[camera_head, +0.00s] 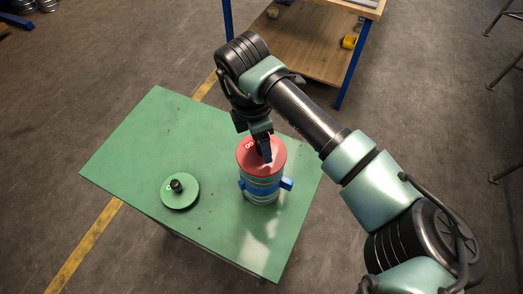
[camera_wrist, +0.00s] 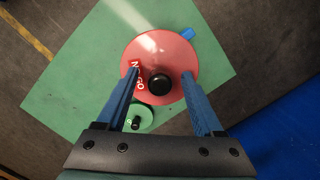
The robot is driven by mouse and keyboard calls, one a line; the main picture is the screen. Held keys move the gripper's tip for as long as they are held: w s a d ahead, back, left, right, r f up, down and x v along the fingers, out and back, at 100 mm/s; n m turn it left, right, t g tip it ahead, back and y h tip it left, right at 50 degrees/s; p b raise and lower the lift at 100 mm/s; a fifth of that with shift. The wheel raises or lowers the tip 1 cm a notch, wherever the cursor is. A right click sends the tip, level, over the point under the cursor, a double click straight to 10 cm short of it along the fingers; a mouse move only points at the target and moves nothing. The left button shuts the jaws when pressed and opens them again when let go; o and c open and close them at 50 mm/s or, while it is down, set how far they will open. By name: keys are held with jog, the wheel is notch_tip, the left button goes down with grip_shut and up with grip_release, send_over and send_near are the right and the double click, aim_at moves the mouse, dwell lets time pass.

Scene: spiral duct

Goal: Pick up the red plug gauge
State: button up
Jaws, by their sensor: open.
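The red plug gauge (camera_head: 273,167) is a red disc with a dark knob on top. It sits on a grey spiral duct piece (camera_head: 261,190) that stands on the green table. In the wrist view the red plug gauge (camera_wrist: 177,48) carries white lettering that reads roughly "NO GO". Its black knob (camera_wrist: 159,84) shows between my blue fingers. My gripper (camera_head: 265,156) is just over the disc, pointing down. In the wrist view my gripper (camera_wrist: 162,74) is open, with the fingers on either side of the knob and apart from it. In the head view the fingers hide most of the knob.
A green plug gauge (camera_head: 181,194) with a black knob lies on the table, left of the duct. Blue clamp parts (camera_head: 287,184) stick out from the duct's sides. The green table (camera_head: 140,150) is clear at the left. A wooden workbench (camera_head: 305,45) stands behind.

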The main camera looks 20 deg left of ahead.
grip_shut()
jog(key=shift+r, duration=0.1)
dwell(1.2)
